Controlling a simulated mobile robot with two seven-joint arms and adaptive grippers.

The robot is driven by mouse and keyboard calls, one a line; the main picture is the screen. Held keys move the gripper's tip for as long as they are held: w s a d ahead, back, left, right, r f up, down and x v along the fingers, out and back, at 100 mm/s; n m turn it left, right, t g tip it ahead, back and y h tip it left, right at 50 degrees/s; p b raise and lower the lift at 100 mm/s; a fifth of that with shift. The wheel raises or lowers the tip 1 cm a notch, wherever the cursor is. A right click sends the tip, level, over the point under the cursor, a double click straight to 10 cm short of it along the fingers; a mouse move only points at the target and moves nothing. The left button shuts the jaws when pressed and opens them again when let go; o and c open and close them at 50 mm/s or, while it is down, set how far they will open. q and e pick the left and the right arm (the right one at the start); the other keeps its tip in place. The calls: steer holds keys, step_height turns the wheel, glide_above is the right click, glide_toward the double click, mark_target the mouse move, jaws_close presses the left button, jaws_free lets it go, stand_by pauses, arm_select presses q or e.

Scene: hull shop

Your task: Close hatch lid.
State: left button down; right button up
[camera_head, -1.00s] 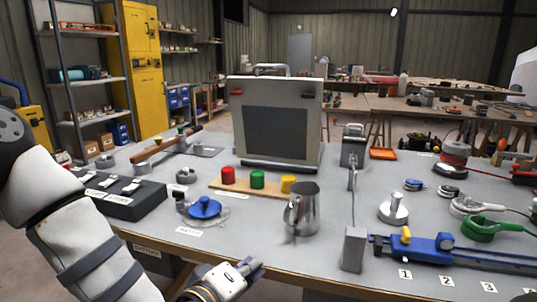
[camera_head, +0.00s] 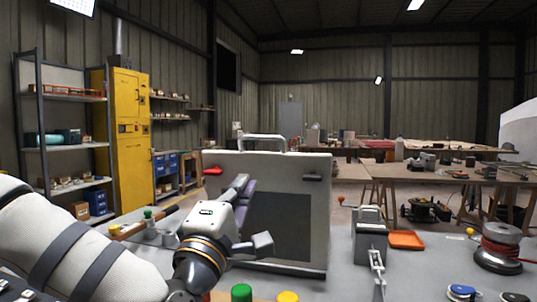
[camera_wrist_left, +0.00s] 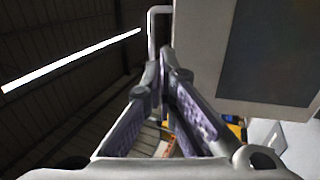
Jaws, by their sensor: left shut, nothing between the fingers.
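The hatch lid (camera_head: 285,174) is a pale grey panel with a dark square in its middle. It stands upright on the bench, open. A white bar handle (camera_head: 265,138) runs along its top edge, and a red tab (camera_head: 212,171) and a dark tab (camera_head: 313,178) sit near its upper corners. My left gripper (camera_head: 243,182) is shut and empty in front of the lid's left half, fingers pointing up. In the left wrist view, the closed fingertips (camera_wrist_left: 163,58) show beside the lid (camera_wrist_left: 201,60), below the handle (camera_wrist_left: 154,30). Contact cannot be told. My right gripper is out of view.
A green knob (camera_head: 241,292) and a yellow knob (camera_head: 287,296) stand in front of the lid. A grey metal block with a chain (camera_head: 369,235) and an orange tray (camera_head: 406,240) are to its right. Farther right is a red-wound spool (camera_head: 499,246).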

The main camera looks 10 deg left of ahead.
arm_select(q)
steer(key=r+x, duration=0.1)
steer(key=x, duration=1.1)
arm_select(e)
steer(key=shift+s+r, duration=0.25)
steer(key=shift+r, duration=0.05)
arm_select(q)
steer(key=shift+w+d, duration=0.1)
